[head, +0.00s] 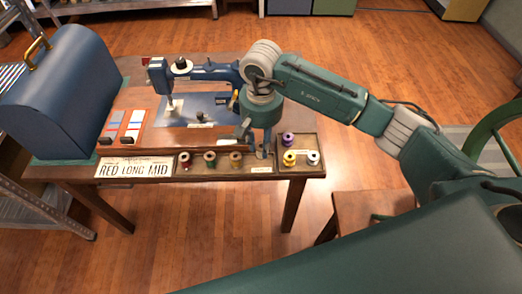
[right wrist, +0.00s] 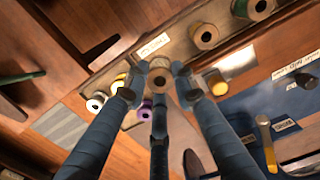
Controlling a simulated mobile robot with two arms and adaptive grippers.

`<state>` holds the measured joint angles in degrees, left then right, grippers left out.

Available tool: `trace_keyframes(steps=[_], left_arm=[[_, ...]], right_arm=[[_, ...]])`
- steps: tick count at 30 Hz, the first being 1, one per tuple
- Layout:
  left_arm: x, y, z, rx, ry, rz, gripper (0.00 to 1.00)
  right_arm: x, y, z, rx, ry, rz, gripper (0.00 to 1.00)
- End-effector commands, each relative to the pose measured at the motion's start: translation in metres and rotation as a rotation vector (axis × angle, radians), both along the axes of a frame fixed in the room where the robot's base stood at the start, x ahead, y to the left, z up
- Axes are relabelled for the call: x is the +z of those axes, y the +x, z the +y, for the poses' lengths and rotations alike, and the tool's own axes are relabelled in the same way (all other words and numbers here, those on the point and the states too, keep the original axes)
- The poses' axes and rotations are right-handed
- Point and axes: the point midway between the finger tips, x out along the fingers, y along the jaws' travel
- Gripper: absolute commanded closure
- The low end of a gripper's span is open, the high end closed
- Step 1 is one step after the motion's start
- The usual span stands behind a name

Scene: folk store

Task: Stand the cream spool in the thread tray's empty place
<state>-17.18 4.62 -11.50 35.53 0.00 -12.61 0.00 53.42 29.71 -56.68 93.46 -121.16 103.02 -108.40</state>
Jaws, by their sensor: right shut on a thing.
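My right gripper (head: 257,143) is over the right end of the long thread tray (head: 222,173), beyond the red, green and olive-yellow spools (head: 236,160). In the right wrist view its fingers (right wrist: 160,82) are shut around the cream spool (right wrist: 160,61), whose round end shows between the fingertips. The spool is in line with the tray's row, beside a tan-topped spool (right wrist: 204,36). The gripper hides the spool in the head view. I cannot tell whether its base touches the tray floor. My left gripper is not in view.
A square tray (head: 317,172) on the right holds purple, yellow and white spools (head: 313,158). A blue sewing machine (head: 205,72) stands behind the long tray. A word sign (head: 134,169) and blue case (head: 62,95) are at left. The table's front edge is close.

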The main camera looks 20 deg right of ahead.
Motion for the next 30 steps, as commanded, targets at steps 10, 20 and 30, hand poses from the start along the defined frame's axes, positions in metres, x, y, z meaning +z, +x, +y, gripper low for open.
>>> trace_keyframes(steps=[10,20,30], left_arm=[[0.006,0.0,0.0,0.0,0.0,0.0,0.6],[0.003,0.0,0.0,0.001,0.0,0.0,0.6],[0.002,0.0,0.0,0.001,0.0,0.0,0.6]], right_arm=[[-0.041,-0.001,0.0,-0.002,0.001,0.002,0.87],[-0.046,0.0,0.0,0.0,0.0,-0.001,0.87],[-0.047,0.0,0.0,0.0,0.0,-0.001,0.55]])
